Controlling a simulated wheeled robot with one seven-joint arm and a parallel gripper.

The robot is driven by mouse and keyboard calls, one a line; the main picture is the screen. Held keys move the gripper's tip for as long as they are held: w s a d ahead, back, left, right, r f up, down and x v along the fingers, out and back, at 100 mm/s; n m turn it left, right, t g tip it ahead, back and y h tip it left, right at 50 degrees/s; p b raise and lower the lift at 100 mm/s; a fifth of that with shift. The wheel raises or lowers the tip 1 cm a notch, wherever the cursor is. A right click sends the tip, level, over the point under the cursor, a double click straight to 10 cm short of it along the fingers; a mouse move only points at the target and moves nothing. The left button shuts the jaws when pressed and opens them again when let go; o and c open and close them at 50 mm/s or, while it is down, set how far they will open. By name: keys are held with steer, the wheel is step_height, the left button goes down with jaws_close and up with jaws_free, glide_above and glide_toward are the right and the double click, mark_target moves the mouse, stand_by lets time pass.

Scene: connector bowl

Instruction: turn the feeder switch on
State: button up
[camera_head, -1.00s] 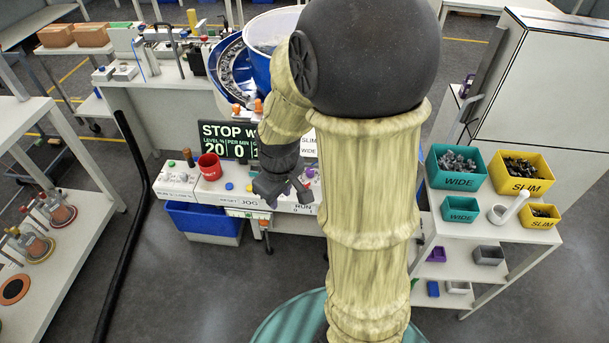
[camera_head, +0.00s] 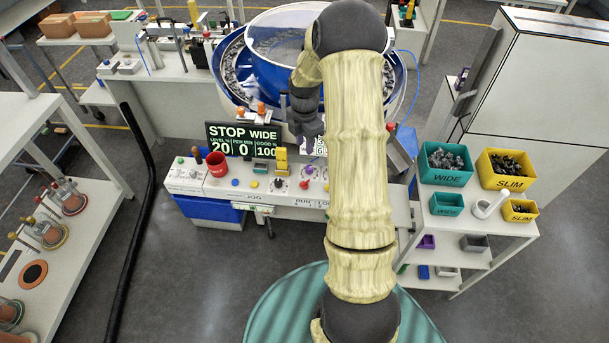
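The control panel (camera_head: 220,190) stands in front of the feeder bowl (camera_head: 238,65). On its top are a black knob (camera_head: 279,183), a red knob (camera_head: 304,184), a purple knob (camera_head: 309,170), a blue button (camera_head: 235,182) and a yellow button (camera_head: 254,184). I cannot read which control is the feeder switch. My gripper (camera_head: 309,143) hangs above the back of the panel, in front of the bowl, apart from the knobs. Its fingers are too small and dark to tell whether they are open.
Teal WIDE bins (camera_head: 446,178) and yellow SLIM bins (camera_head: 506,182) sit on the right shelf. My arm hides the panel's right part.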

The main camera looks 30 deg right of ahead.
mark_target(304, 181)
steer(key=shift+f, duration=0.15)
step_height(304, 181, down, 17)
steer(key=p, duration=0.5)
steer(key=shift+f+p, duration=0.1)
steer(key=shift+p, duration=0.25)
jaws_close()
